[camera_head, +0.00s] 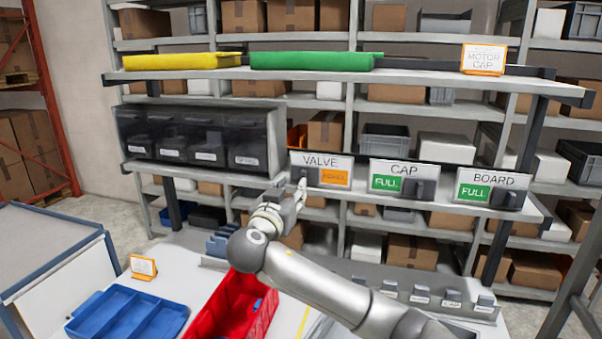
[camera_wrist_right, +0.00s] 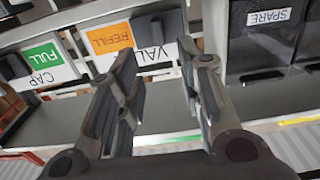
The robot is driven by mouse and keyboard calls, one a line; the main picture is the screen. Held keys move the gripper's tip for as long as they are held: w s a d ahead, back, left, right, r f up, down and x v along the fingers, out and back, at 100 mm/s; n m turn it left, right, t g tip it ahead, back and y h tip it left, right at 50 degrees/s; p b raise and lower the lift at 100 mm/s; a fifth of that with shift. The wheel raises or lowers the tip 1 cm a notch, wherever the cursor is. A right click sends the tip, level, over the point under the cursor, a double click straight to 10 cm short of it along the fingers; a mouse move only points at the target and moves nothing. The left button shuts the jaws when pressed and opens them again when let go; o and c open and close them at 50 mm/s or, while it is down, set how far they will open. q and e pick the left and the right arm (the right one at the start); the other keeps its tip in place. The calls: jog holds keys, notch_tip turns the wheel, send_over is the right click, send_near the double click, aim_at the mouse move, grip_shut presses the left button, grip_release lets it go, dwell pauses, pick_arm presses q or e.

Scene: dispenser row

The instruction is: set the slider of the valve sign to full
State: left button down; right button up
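The valve sign (camera_head: 320,160) stands on the shelf edge, left of the cap sign. Its orange panel (camera_head: 336,177), reading REFILL in the right wrist view (camera_wrist_right: 110,39), is uncovered. Its dark slider (camera_wrist_right: 161,27) sits beside the orange panel, at the sign's left end in the head view. My right gripper (camera_head: 301,187) is just in front of that end. In the right wrist view its two fingers (camera_wrist_right: 157,52) are apart, with the slider showing in the gap beyond the tips. I cannot tell whether they touch it. My left gripper is not in view.
The cap sign (camera_head: 403,174) and board sign (camera_head: 490,188) show green FULL. Dark dispenser bins (camera_head: 200,140) stand left of the valve sign. A yellow tray (camera_head: 180,62) and green tray (camera_head: 310,62) lie on the shelf above. A red bin (camera_head: 222,305) and blue tray (camera_head: 130,315) are below.

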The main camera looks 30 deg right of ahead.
aim_at(302, 175)
jog(key=p+x, duration=0.3)
jog(key=x, duration=0.4)
jog(key=shift+w+d, duration=0.15)
jog(key=shift+d, duration=0.15)
jog(key=shift+w+d+p, duration=0.25)
jog(key=shift+w+p, duration=0.05)
jog(key=shift+p, duration=0.1)
jog(key=shift+d+f, duration=0.1)
jog(key=shift+c, duration=0.4)
grip_shut()
